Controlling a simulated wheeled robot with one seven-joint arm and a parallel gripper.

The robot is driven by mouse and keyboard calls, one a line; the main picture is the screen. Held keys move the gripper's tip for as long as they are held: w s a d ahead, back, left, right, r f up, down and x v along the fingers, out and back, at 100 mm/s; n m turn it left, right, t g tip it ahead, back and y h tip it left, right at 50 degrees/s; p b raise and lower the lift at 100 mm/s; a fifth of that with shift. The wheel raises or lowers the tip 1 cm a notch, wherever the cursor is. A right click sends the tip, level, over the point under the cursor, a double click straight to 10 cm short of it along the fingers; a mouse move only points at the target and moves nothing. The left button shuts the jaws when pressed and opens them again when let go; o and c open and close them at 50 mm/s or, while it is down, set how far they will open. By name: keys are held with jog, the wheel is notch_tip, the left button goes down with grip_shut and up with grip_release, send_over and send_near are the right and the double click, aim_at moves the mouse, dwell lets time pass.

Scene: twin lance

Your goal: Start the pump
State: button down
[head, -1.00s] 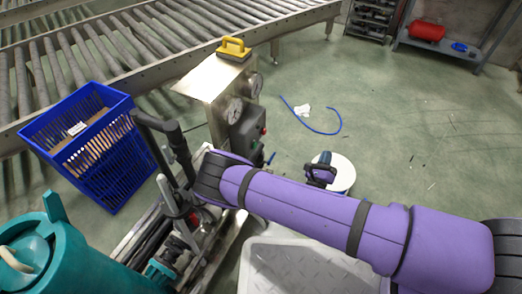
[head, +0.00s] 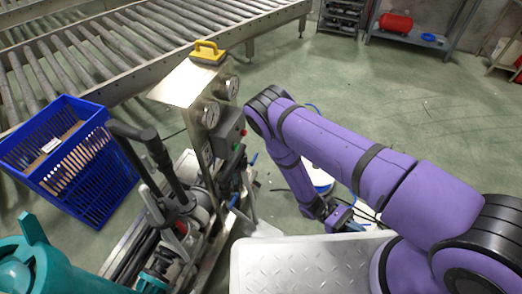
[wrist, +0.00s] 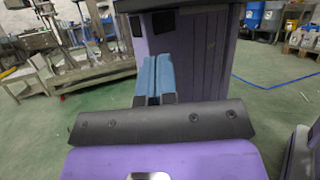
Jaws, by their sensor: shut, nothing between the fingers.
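The pump skid (head: 190,215) stands left of centre in the head view, with black pipes and a steel panel (head: 180,84). Two round gauges (head: 210,114) sit on the panel's side. Below them is a dark control box (head: 228,132) with a small red button (head: 243,133) and what looks like a green one. My gripper (head: 350,224) is low, right of the skid and well apart from the control box. Its blue fingers (wrist: 153,78) are together and empty in the wrist view. The wrist view does not show the control box clearly.
A blue crate (head: 70,160) stands left of the skid and a teal container (head: 45,265) in the near left corner. A yellow-handled item (head: 208,52) sits atop the panel. A roller conveyor (head: 100,60) runs behind. The floor (head: 370,110) at the right is open.

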aim_at(237, 147)
jog(key=s+a+f+m+g+y, duration=0.1)
jog(key=s+a+m+g+y, duration=0.3)
jog(key=a+m+y, duration=0.45)
jog(key=w+a+f+m+t+y, duration=0.1)
jog(key=w+a+m+t+y, duration=0.4)
jog(key=a+m+y, duration=1.05)
jog(key=w+d+m+t+y, duration=0.1)
jog(key=w+m+t+y, duration=0.7)
jog(key=w+t, duration=1.5)
jog(key=w+r, duration=0.1)
jog(key=w, duration=0.1)
jog(key=shift+w+d+m+t, duration=0.3)
jog(key=shift+d+t, duration=0.05)
jog(key=shift+t, duration=0.05)
jog(key=x, duration=1.4)
jog(key=shift+s, duration=0.1)
